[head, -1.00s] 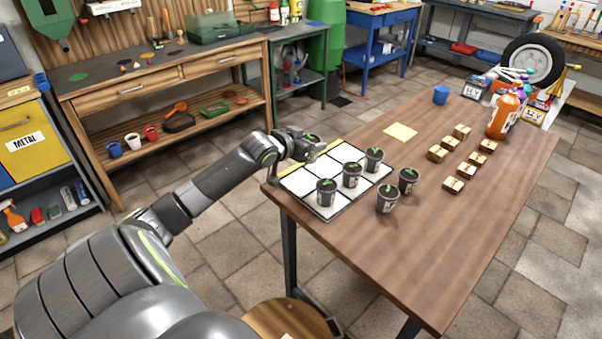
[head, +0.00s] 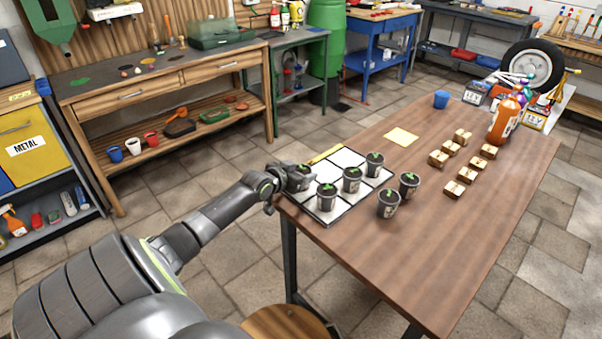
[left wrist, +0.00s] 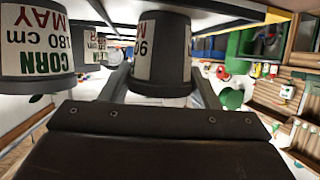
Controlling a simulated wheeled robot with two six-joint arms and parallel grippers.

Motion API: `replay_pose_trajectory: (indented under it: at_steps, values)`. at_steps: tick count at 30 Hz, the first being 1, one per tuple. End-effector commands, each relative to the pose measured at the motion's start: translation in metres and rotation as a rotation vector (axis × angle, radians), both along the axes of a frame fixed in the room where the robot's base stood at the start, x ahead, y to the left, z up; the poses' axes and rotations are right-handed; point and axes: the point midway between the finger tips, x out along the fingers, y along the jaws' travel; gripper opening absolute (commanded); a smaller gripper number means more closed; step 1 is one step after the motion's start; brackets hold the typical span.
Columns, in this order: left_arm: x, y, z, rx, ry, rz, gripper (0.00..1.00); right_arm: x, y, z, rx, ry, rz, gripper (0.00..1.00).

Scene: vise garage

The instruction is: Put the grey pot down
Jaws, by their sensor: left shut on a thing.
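My left gripper (head: 280,184) is shut on the grey pot (head: 299,178), which has a green sprout. The pot is at the left corner of the white gridded tray (head: 346,157); I cannot tell whether it touches the tray. In the left wrist view the held pot (left wrist: 160,45) appears upside down between the fingers (left wrist: 162,82), its label partly hidden. My right gripper is out of view.
Two more pots (head: 388,203) (head: 408,184) stand on the wooden table (head: 455,225) beside the tray. A neighbouring pot labelled CORN (left wrist: 36,42) is close to the held one.

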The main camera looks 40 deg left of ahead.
Motion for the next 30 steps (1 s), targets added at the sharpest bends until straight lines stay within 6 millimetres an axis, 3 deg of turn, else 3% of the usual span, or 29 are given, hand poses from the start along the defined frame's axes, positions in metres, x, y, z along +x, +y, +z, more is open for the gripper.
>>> replay_pose_trajectory:
  at_steps: [9,10,14,26,30]
  values:
    - [0.000,0.000,-0.004,0.001,-0.002,-0.001,0.30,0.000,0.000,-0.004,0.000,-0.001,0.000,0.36]
    - [0.000,0.000,-0.002,0.001,-0.001,0.000,0.59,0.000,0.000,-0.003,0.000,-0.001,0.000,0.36]
    - [0.000,0.000,-0.002,0.000,-0.001,0.000,0.76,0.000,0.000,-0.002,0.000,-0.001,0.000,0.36]
    - [0.000,0.000,0.004,0.001,-0.001,0.000,0.77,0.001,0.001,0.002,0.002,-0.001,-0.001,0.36]
    - [-0.017,0.000,0.009,0.005,0.001,-0.001,0.77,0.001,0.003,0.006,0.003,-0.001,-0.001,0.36]
